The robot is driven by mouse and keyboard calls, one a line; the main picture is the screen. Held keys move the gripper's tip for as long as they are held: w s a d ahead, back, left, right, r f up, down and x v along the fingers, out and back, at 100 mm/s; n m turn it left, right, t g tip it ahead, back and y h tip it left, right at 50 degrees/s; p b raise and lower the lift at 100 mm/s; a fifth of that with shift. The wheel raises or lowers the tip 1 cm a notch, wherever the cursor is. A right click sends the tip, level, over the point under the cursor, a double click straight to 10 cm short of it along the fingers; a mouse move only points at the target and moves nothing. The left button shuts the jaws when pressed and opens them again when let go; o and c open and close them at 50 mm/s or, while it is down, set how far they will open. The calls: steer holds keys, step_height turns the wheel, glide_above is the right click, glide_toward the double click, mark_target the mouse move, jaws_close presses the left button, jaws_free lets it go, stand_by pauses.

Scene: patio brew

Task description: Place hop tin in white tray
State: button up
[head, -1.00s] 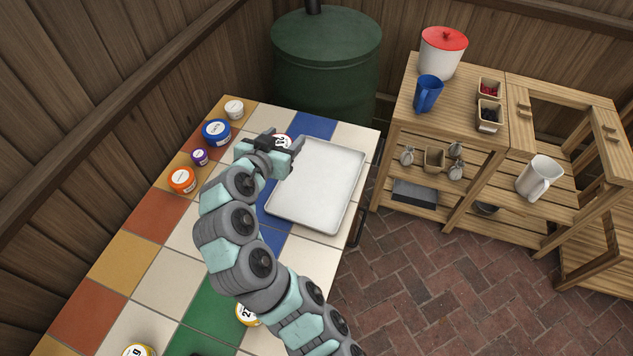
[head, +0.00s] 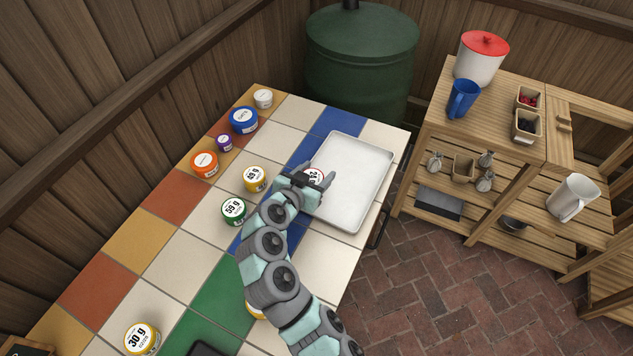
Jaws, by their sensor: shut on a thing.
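The white tray (head: 347,213) lies flat on the tiled table, with its visible inside bare. My gripper (head: 311,183) is at the tray's left side, shut on a small tin with a white label and red rim (head: 316,176). The tin is mostly hidden by my jaws, and I cannot read whether it is a hop tin. It appears at or over the tray's left edge; its height above the tray is unclear.
A yellow tin (head: 255,179) and a green tin (head: 234,211) stand left of my arm. Orange (head: 205,164), purple (head: 225,143), blue (head: 243,120) and white (head: 263,98) containers line the far left edge. Another yellow tin (head: 142,338) stands near the front.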

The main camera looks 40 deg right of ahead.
mark_target(315, 182)
steer(key=shift+f+b, duration=0.35)
steer(key=shift+f, duration=1.35)
steer(key=shift+f, duration=0.2)
steer(key=o, duration=1.1)
steer(key=shift+r, duration=0.2)
steer(key=shift+a+r, duration=0.1)
steer(key=shift+a, duration=0.15)
steer(key=p+v, duration=0.2)
steer(key=v, duration=0.9)
steer(key=shift+s+a, duration=0.15)
steer(key=shift+a, duration=0.15)
